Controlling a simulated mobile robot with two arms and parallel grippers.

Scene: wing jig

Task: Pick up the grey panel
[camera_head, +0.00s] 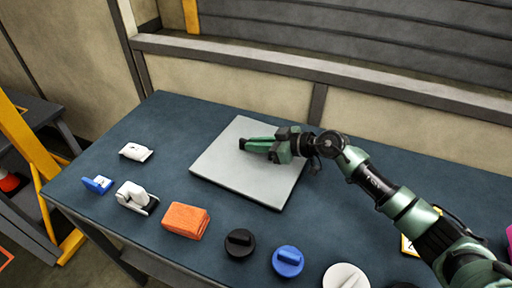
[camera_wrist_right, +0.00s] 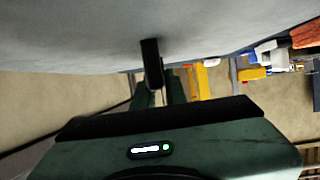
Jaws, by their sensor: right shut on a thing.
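The grey panel (camera_head: 232,175) is a flat, light square plate over the middle of the blue table; I cannot tell whether it touches the tabletop. My right gripper (camera_head: 244,144) reaches in from the right, lying low over the panel with its dark fingertips near the panel's middle. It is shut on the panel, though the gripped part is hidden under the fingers. In the right wrist view the panel (camera_wrist_right: 80,40) fills the top, and the dark fingertips (camera_wrist_right: 152,65) meet its face. My left gripper is not in view.
The blue table (camera_head: 180,122) carries an orange block (camera_head: 185,220), a black knob (camera_head: 239,243), a blue knob (camera_head: 288,261) and a white disc (camera_head: 346,277) along the front. White and blue parts (camera_head: 137,197) stand at the left. A walled ledge (camera_head: 250,62) runs behind.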

